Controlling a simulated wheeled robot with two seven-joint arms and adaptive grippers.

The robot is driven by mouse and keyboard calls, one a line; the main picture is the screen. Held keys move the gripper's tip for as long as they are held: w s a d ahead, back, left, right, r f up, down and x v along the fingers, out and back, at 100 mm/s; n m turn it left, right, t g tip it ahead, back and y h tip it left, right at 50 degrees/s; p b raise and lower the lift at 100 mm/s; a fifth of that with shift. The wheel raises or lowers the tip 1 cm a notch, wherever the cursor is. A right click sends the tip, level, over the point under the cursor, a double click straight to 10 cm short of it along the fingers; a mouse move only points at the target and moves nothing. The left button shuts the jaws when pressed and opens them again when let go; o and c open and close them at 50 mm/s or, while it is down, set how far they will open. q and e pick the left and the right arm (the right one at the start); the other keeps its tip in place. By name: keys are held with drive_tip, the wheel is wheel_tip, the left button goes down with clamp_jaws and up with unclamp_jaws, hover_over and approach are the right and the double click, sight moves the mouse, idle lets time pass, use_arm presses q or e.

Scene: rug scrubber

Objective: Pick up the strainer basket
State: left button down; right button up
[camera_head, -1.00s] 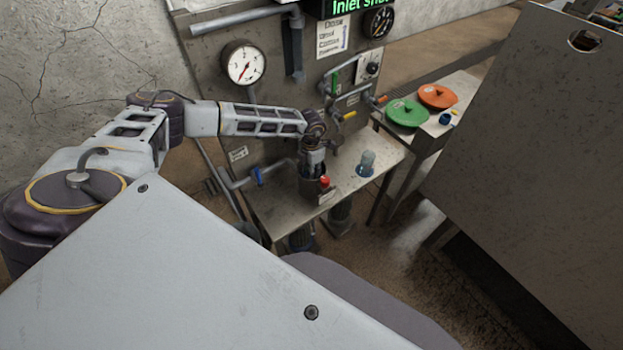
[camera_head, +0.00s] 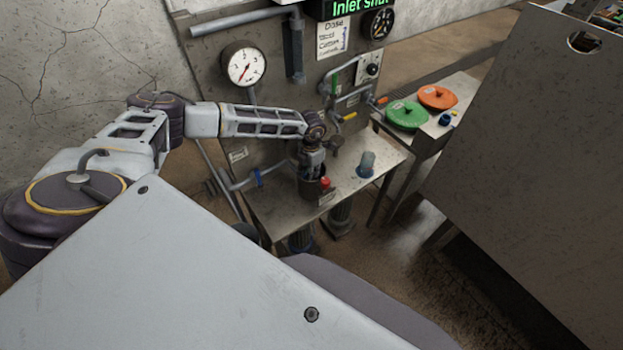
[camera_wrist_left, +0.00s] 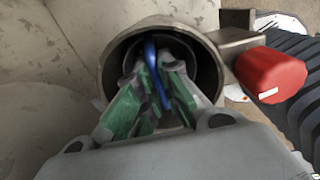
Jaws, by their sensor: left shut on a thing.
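The strainer basket (camera_wrist_left: 178,53) sits down inside a round metal housing (camera_wrist_left: 112,68) in the left wrist view, and only part of it shows. A blue handle (camera_wrist_left: 152,65) stands up from it. My left gripper (camera_wrist_left: 158,72), with green finger pads, reaches into the housing and is shut on the blue handle. In the head view my left gripper (camera_head: 313,168) points down into the housing on the metal bench (camera_head: 275,213), and the basket is hidden. My right gripper is not in view.
A red knob (camera_wrist_left: 272,75) sticks out beside the housing. A clear bluish cup (camera_head: 367,162) stands right of it on the bench. Pipes and a gauge (camera_head: 243,64) rise behind. Green (camera_head: 407,115) and orange (camera_head: 437,97) lids lie on a side table. A large panel (camera_head: 530,150) stands right.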

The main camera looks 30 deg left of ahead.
use_arm(q)
wheel_tip(320, 180, up, 18)
drive_tip(key=b, duration=0.3)
idle(0.6)
